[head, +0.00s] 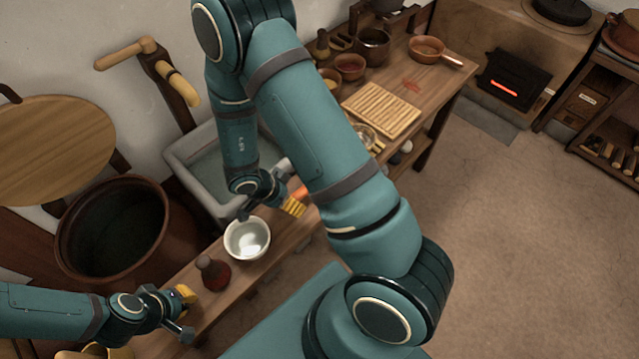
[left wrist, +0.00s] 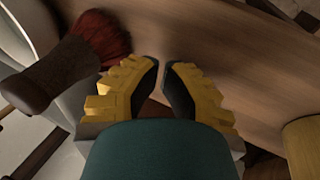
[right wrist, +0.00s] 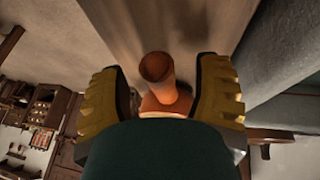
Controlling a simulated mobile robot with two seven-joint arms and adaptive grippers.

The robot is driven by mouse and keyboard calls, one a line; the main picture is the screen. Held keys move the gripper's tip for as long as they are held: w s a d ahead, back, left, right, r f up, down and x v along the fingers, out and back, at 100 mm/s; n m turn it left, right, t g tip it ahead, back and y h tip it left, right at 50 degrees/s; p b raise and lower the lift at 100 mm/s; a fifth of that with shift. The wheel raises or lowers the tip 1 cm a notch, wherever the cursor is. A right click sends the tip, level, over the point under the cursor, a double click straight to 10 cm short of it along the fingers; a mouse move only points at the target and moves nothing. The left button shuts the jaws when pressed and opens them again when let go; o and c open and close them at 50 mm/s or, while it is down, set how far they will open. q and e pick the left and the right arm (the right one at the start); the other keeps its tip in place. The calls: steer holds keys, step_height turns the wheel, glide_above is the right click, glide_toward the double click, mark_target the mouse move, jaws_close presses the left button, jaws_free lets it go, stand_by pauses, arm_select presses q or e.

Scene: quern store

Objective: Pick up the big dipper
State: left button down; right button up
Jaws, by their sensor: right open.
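An orange-brown piece with a round end, possibly the big dipper's handle, stands between my right gripper's fingers in the right wrist view (right wrist: 158,68). Its wider lower part is cut off by the gripper body. My right gripper (right wrist: 160,75) is open around it, with gaps on both sides. In the head view, my right gripper (head: 296,203) is beside a small orange patch (head: 302,191), and my arm hides most of both. My left gripper (head: 189,298) is low at the bench's near end. In the left wrist view (left wrist: 162,68) its fingertips almost meet, with nothing between them.
A white bowl (head: 247,239) and a dark red brush-like thing (head: 212,272) stand on the narrow bench near my left gripper. A grey sink (head: 190,158) and a large brown vat (head: 125,235) lie behind. A slatted board (head: 382,109) and pots occupy the far worktop.

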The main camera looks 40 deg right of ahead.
steer(key=shift+d+f, duration=0.2)
steer(key=shift+f, duration=0.15)
steer(key=shift+s, duration=0.1)
jaws_close()
steer(key=shift+r, duration=0.1)
